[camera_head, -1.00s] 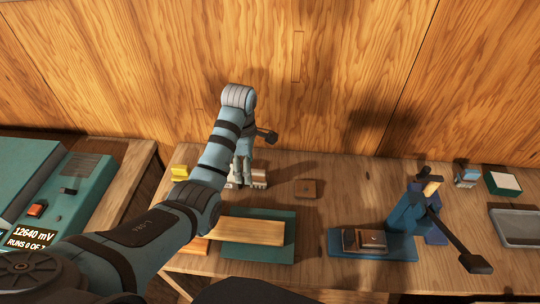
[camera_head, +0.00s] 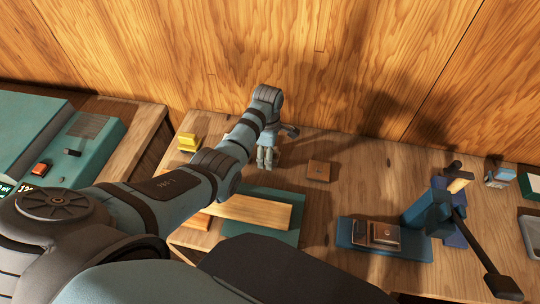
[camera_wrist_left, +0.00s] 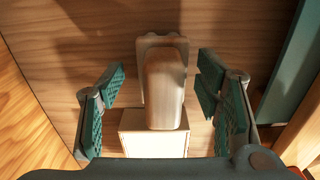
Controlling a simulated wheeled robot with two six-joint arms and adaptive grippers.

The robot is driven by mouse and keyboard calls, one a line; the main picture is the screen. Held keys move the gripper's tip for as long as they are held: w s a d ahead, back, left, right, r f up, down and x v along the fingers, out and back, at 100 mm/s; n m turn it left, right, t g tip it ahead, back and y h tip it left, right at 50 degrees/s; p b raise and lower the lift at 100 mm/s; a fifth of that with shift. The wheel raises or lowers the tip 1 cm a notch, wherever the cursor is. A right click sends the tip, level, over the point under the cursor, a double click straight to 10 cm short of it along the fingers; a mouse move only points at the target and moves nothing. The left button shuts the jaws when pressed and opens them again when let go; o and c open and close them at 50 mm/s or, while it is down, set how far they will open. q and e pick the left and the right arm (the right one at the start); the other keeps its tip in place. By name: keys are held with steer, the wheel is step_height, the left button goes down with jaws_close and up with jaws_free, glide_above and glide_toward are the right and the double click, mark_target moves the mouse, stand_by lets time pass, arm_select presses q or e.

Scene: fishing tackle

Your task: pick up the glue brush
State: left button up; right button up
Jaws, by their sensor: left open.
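My left gripper (camera_head: 267,160) reaches down over the back left part of the bench in the head view. In the left wrist view its two green-padded fingers (camera_wrist_left: 160,82) are spread wide. Between them is a pale, rounded wooden piece (camera_wrist_left: 165,95) with a wider lobed end, which may be the glue brush. A gap shows on each side of it, and the fingers do not touch it. A light box-like block (camera_wrist_left: 150,145) is just below it in that view. In the head view my gripper and arm hide this piece. My right gripper is not in view.
A brown block (camera_head: 319,171) lies right of the gripper. A yellow item (camera_head: 188,143) is to its left. A green mat (camera_head: 288,233) with a wooden board (camera_head: 245,211) lies in front. A blue lever device (camera_head: 430,212) stands at right. The wooden wall is close behind.

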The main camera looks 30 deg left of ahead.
arm_select(q)
steer(key=shift+s+f, duration=0.1)
steer(key=shift+f, duration=0.45)
steer(key=shift+s+r, duration=0.1)
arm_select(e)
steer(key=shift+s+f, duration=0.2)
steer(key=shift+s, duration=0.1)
arm_select(q)
steer(key=c, duration=1.3)
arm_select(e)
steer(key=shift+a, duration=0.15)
arm_select(q)
steer(key=shift+r, duration=0.1)
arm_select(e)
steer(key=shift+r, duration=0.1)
